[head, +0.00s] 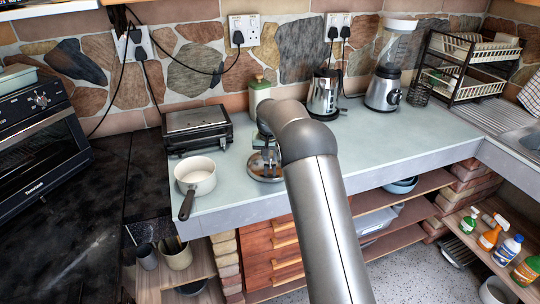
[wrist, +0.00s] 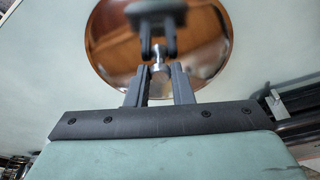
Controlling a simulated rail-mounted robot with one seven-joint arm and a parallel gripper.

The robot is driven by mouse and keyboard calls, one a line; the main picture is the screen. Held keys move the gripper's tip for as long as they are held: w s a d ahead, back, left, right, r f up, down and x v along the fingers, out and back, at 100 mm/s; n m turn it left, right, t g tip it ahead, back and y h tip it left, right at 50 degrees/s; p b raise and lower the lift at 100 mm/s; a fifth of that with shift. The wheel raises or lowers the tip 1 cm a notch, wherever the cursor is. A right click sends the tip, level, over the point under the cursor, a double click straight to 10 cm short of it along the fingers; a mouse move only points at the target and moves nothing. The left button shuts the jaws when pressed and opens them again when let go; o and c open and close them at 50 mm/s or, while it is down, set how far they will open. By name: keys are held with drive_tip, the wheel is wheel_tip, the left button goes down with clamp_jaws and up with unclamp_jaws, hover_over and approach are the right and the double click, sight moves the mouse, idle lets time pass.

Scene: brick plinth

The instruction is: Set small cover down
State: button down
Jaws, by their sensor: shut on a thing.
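The small cover (head: 257,173) is a round, shiny metal lid. In the head view it is at the counter's front part, right of the white saucepan, partly hidden by my arm. In the wrist view the small cover (wrist: 110,50) lies flat-on to the camera and mirrors my gripper. My gripper (wrist: 159,80) has its two dark fingers on either side of the lid's metal knob (wrist: 158,56), shut on it. In the head view my gripper (head: 268,154) is above the lid. I cannot tell whether the lid touches the counter.
The white saucepan (head: 196,171) stands uncovered on the pale counter (head: 225,202), its handle toward the front edge. A black grill (head: 197,131) is behind it. Counter right of my arm is clear.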

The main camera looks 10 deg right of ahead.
drive_tip(key=shift+f, duration=0.25)
drive_tip(key=shift+f, duration=0.1)
drive_tip(key=shift+f, duration=0.15)
drive_tip(key=c, duration=1.3)
unclamp_jaws()
drive_tip(key=b+v, duration=0.1)
drive_tip(key=v, duration=1.1)
drive_tip(key=shift+s+r+b, duration=0.1)
drive_tip(key=shift+r+b, duration=0.2)
drive_tip(key=shift+b, duration=0.1)
